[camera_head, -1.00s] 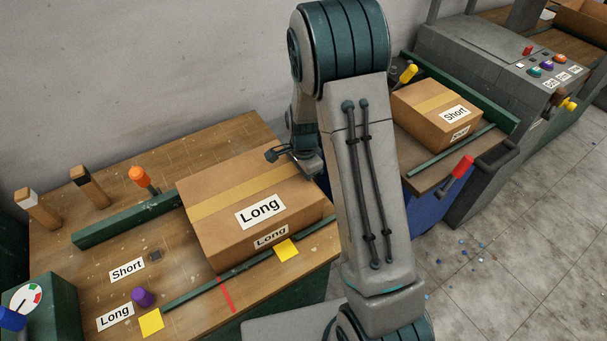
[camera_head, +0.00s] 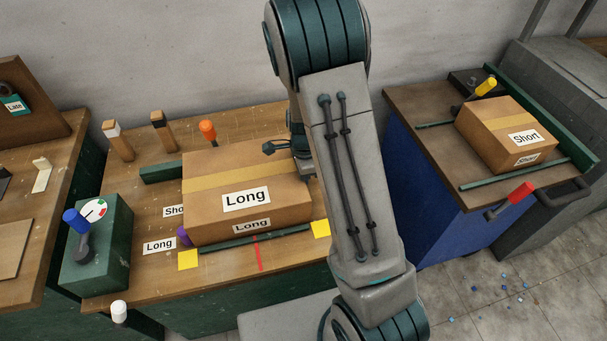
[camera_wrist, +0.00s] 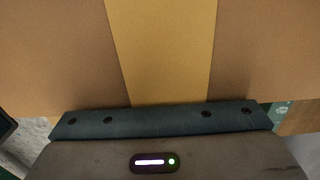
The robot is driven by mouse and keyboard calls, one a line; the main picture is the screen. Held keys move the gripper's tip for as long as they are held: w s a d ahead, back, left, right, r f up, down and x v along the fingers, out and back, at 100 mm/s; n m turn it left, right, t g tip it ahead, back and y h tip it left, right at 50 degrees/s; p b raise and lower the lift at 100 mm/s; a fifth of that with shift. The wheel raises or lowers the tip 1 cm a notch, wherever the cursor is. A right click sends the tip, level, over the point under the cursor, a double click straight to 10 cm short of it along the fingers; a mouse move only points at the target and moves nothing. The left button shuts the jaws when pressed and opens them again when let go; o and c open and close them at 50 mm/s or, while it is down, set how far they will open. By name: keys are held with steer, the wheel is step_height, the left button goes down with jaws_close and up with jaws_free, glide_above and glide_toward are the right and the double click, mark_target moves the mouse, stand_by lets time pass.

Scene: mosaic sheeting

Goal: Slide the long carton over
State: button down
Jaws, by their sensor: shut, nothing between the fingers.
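The long carton (camera_head: 246,181), a brown box with yellow tape and "Long" labels, lies on the wooden bench behind a green front rail (camera_head: 250,237). Its front face spans roughly between two yellow squares (camera_head: 188,260) (camera_head: 321,229), and its left end is close to the purple knob (camera_head: 184,236). My gripper (camera_head: 303,168) is shut at the carton's right end, partly hidden by my arm. In the wrist view the carton's taped face (camera_wrist: 165,50) fills the top, right against the teal bar; contact looks likely. The fingertips are not clear.
A red line (camera_head: 257,253) marks the bench front. An orange knob (camera_head: 208,130) and wooden posts (camera_head: 118,141) stand behind. A green dial box (camera_head: 96,240) with a blue-tipped lever stands left. A short carton (camera_head: 505,136) sits on a separate table at right, across a floor gap.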

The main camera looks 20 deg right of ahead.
stand_by(0.3)
steer(key=shift+d, duration=0.3)
steer(key=d, duration=0.3)
steer(key=shift+d+b, duration=0.1)
steer(key=shift+b, duration=0.3)
step_height(320, 180, up, 10)
steer(key=shift+p, duration=0.4)
steer(key=shift+r, duration=0.1)
steer(key=s+a+r+n+t, duration=0.1)
steer(key=s+a+r+n, duration=0.1)
steer(key=s+r+n, duration=0.4)
steer(key=s+a+r+n+t, duration=0.1)
steer(key=s+r+n, duration=0.5)
steer(key=s+n, duration=0.6)
steer(key=shift+s+a+r+t+p, duration=0.35)
steer(key=shift+s+a+r+t, duration=0.05)
steer(key=shift+a, duration=0.35)
steer(key=shift+d, duration=0.1)
